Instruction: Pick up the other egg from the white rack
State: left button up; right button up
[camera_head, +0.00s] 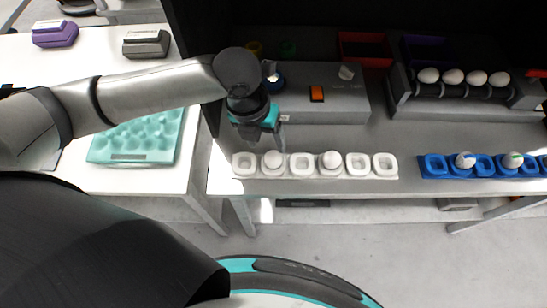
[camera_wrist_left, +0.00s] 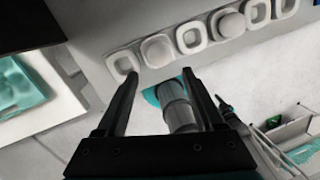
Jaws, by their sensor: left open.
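The white rack (camera_head: 302,174) stands near the front edge of the grey table, with a row of square cups. It holds two white eggs, one in the second cup from the left (camera_head: 273,160) and one in the fourth (camera_head: 331,160). My left gripper (camera_head: 265,133) is above and just behind the rack's left end. In the left wrist view my left gripper (camera_wrist_left: 160,76) is open and empty. There the nearer egg (camera_wrist_left: 157,50) lies just beyond the fingertips, and the other egg (camera_wrist_left: 228,22) is farther right. My right gripper is not in view.
A blue rack (camera_head: 435,166) with white eggs, marked with colour, stands to the right. A grey device with an orange switch (camera_head: 317,93) is behind the white rack. A black rack of white eggs (camera_head: 452,77) is back right. A teal egg tray (camera_head: 130,158) lies on the left table.

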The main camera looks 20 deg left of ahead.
aim_at(272, 155)
pick_arm(q)
jog(key=f, duration=0.5)
jog(key=w+d+f+b, duration=0.1)
jog(key=f, duration=0.2)
jog(key=shift+f, duration=0.25)
jog(key=c, duration=0.5)
jog(key=shift+w+r, duration=0.1)
jog(key=shift+r, duration=0.05)
